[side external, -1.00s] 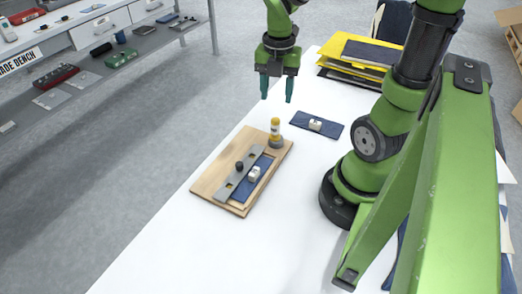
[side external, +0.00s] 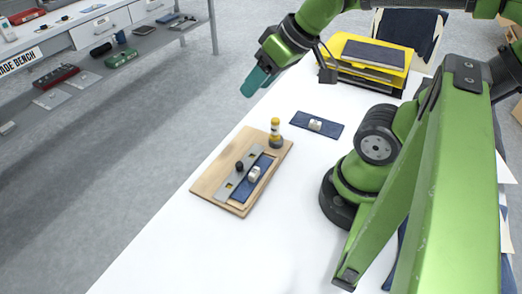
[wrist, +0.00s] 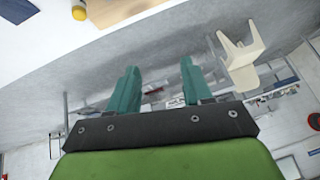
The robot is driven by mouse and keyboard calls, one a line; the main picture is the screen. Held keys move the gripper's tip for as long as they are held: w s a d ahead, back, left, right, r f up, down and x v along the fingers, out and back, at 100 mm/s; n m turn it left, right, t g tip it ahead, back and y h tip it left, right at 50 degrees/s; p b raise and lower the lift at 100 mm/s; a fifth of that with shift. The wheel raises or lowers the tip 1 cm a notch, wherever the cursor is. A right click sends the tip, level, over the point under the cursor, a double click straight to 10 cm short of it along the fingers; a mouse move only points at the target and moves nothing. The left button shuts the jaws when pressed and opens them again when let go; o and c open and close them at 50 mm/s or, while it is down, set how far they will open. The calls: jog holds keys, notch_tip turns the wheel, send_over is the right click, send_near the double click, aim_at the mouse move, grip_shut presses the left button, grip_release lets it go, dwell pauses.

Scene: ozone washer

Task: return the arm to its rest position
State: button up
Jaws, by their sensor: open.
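My gripper (side external: 256,82) is raised in the air beyond the far left edge of the white table, tilted to the lower left. Its teal fingers also show in the wrist view (wrist: 158,88), spread apart with nothing between them. On the table, a wooden board (side external: 208,184) carries a grey metal bar (side external: 232,188) with a dark knob (side external: 239,166), a dark blue fabric piece with a small white object (side external: 254,173) on it, and a yellow-topped bottle (side external: 275,130) at its far corner. The gripper touches none of these.
A second dark blue fabric piece (side external: 330,130) with a small white object (side external: 315,124) lies behind the board. A yellow tray (side external: 345,43) holding dark fabric stands at the back. A shelf bench (side external: 70,50) is at the far left. The table's front is clear.

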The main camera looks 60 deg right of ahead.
jog(key=m, duration=0.1)
jog(key=a+m, duration=0.1)
jog(key=shift+s+r+m+t+y, duration=0.2)
jog(key=shift+r+m+t+y, duration=0.1)
jog(key=shift+r, duration=0.1)
